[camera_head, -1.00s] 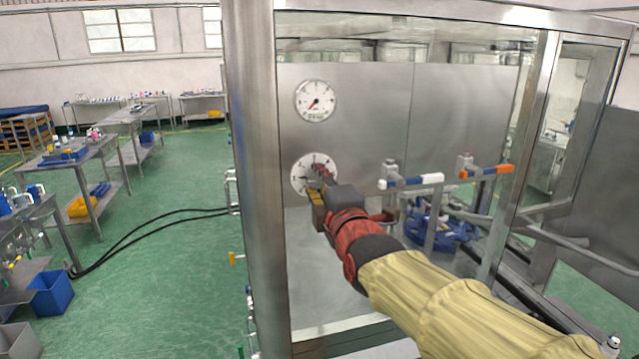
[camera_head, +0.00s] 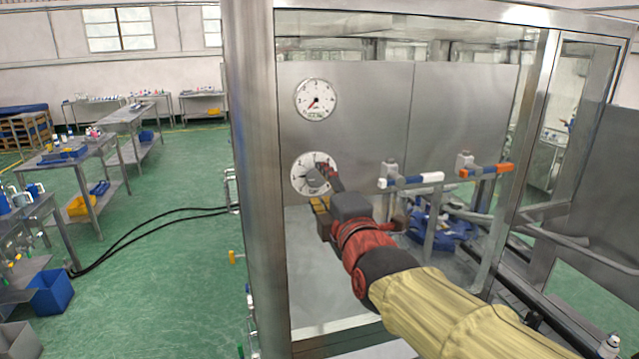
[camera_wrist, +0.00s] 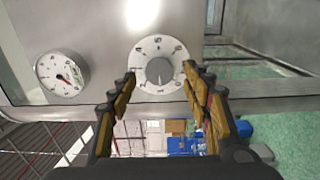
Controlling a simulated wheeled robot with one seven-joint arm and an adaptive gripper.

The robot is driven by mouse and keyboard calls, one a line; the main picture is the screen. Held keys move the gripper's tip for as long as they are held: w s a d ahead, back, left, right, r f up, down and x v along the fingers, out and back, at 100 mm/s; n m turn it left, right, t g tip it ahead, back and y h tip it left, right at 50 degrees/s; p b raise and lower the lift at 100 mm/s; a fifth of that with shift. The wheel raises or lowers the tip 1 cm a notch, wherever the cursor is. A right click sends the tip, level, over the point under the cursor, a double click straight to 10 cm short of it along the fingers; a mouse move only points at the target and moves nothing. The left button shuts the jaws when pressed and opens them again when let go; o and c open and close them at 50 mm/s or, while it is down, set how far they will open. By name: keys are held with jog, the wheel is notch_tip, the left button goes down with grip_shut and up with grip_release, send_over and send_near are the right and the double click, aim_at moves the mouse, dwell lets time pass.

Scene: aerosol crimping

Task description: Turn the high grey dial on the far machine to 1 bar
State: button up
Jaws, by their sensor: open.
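The grey dial (camera_head: 317,178) is a round knob on a white scale disc, on the steel back panel of the machine, below a round pressure gauge (camera_head: 315,100). In the wrist view the dial (camera_wrist: 159,71) lies ahead between the fingertips, and the gauge (camera_wrist: 62,77) is to its left. My gripper (camera_head: 327,174) is open and empty in front of the dial, covering part of the disc's right side in the head view. In the wrist view the fingers of my gripper (camera_wrist: 165,76) stand apart, one each side of the knob; contact cannot be seen.
A steel post (camera_head: 252,180) stands left of the opening. To the right of my gripper are a white-and-blue handle (camera_head: 412,181) and an orange-and-blue handle (camera_head: 487,171) on pipes. A blue part (camera_head: 440,226) lies below them.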

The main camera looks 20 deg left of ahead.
jog(key=v, duration=0.9)
jog(key=shift+a, duration=0.1)
jog(key=s+d+f+m+g+h+b, duration=0.1)
jog(key=s+d+f+m+g+h, duration=0.2)
jog(key=f+m, duration=0.5)
jog(key=s+d+f+m+g+h, duration=0.1)
jog(key=s+d+f+m+g, duration=0.3)
jog(key=f, duration=0.8)
jog(key=s+d+f+m+g+h+b, duration=0.1)
jog(key=s+d+f+m, duration=0.3)
jog(key=d, duration=0.4)
jog(key=s+d+f+m+h+b, duration=0.2)
jog(key=s+d+f+m+b, duration=0.1)
jog(key=d, duration=0.4)
jog(key=s+d+f+m+g+h+b, duration=0.1)
jog(key=s+d+f+m+h+b, duration=0.1)
jog(key=s+d+f+m, duration=0.3)
jog(key=s+d+f, duration=0.1)
jog(key=d, duration=0.2)
jog(key=shift+d+f+g+h, duration=0.25)
jog(key=shift+d+g+h, duration=0.05)
jog(key=shift+s, duration=0.15)
jog(key=shift+c, duration=0.2)
